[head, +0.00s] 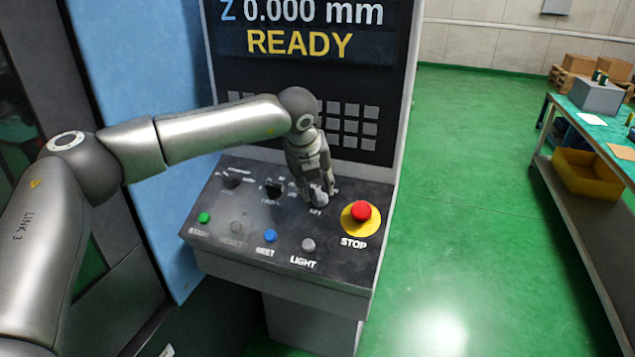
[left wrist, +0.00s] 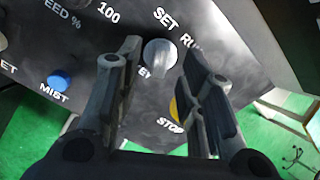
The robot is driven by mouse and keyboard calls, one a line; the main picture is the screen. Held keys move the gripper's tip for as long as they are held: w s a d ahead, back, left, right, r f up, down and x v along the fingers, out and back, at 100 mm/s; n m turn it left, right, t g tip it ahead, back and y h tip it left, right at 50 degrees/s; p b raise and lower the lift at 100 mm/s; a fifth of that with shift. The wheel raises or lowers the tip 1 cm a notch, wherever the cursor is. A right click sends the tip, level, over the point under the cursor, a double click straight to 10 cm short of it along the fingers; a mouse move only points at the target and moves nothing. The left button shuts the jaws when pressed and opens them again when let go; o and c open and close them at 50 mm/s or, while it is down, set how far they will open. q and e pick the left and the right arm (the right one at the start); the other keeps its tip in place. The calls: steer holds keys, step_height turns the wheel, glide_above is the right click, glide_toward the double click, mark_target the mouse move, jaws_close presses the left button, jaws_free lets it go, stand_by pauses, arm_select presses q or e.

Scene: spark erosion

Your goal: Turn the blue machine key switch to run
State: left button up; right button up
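The key switch (left wrist: 160,53) is a round grey knob on the dark sloping control panel (head: 215,208) of the blue machine (head: 150,60). SET and RUN are printed above it in the left wrist view, with a partly covered label below. My left gripper (head: 317,187) is over the switch, pointing down at the panel. In the left wrist view its two fingers are apart, one on each side of the knob, with gaps to it. In the head view the gripper largely covers the switch. Which mark the knob points to I cannot tell. My right gripper is not in view.
A red STOP button (head: 361,212) on a yellow disc is close to the right of the switch. A dark knob (head: 273,189) is to its left. Green, blue (head: 270,236) and grey buttons line the front. A workbench with a yellow bin (head: 588,175) stands far right.

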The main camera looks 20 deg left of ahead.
mark_target(319, 197)
arm_select(q)
steer(key=x, duration=0.2)
steer(key=shift+w+f+p, duration=0.3)
steer(key=shift+c, duration=0.5)
jaws_close()
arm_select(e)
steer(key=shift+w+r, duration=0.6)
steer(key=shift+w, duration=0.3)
arm_select(q)
steer(key=shift+f, duration=0.1)
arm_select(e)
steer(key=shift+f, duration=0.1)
